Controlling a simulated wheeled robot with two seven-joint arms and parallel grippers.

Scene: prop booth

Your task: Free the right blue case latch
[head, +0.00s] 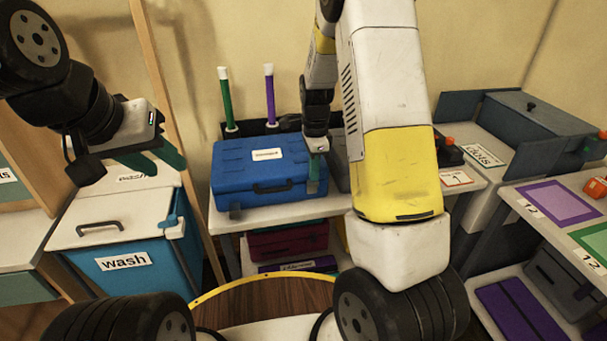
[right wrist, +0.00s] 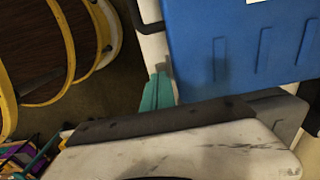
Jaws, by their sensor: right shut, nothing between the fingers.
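The blue case (head: 240,178) sits closed on a white shelf top, with a label on its lid and a dark handle (head: 272,188) on its front. In the right wrist view the fingers (right wrist: 157,92) are beside the blue case (right wrist: 240,45). The right latch is mostly hidden by the gripper; I cannot tell its state. My left gripper (head: 153,160) is open and empty, left of the case.
Green (head: 226,100) and purple (head: 270,95) posts stand behind the case. A blue "wash" bin (head: 130,270) is at the left. A grey box (head: 525,120) and a table with colored mats (head: 558,204) are at the right. A red case (head: 285,243) lies on the shelf below.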

